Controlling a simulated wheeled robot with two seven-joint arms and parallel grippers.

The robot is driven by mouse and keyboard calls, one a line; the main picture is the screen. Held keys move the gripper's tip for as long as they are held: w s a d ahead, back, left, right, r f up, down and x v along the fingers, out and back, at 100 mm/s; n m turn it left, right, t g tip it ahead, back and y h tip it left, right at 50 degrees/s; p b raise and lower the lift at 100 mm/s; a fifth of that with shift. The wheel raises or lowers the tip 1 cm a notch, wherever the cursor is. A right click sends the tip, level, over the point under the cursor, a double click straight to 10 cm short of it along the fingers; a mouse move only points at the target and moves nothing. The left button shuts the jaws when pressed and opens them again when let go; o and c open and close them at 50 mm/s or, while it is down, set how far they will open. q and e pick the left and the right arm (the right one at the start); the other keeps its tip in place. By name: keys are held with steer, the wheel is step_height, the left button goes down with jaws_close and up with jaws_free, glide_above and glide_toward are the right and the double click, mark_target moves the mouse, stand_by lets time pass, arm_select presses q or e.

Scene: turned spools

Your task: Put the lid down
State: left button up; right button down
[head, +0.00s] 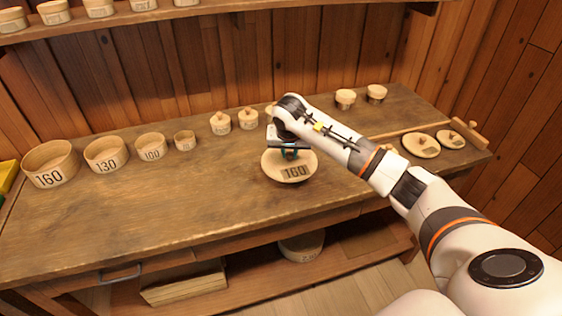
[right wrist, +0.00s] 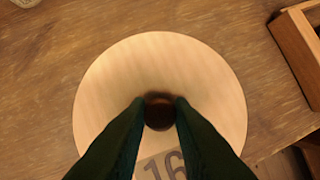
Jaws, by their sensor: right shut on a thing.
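A round pale wooden lid marked 160 (head: 274,168) is at the middle of the workbench, near its front edge. My right gripper (head: 289,152) is above it, shut on its dark knob. In the right wrist view the two fingers (right wrist: 159,104) close on the knob at the centre of the lid (right wrist: 160,62). I cannot tell whether the lid touches the bench or is a little above it. An open round box marked 160 (head: 50,166) stands at the far left of the bench. My left gripper is not in view.
Open boxes marked 130 (head: 106,155) and 100 (head: 151,147) and a smaller one (head: 185,141) stand in a row on the workbench (head: 180,205). Small lidded boxes (head: 220,123) stand behind. Two lids (head: 421,145) lie at right by a wooden rail. The bench left of the held lid is clear.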

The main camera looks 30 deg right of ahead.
mark_target(289, 162)
step_height(289, 162, down, 5)
steer(key=shift+f+p, duration=0.1)
steer(key=shift+p, duration=0.4)
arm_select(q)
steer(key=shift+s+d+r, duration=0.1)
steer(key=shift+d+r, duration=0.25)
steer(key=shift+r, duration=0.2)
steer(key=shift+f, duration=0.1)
arm_select(e)
steer(key=c, duration=1.7)
jaws_free()
steer(key=shift+f, duration=0.15)
steer(key=o, duration=0.4)
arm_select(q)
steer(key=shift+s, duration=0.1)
arm_select(e)
steer(key=shift+r, duration=0.35)
arm_select(q)
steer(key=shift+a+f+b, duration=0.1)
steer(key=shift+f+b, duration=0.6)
steer(key=shift+b, duration=0.15)
arm_select(e)
steer(key=v, duration=1.1)
steer(key=shift+s+a+r, duration=0.1)
steer(key=shift+s+r, duration=0.15)
steer(key=shift+r, duration=0.05)
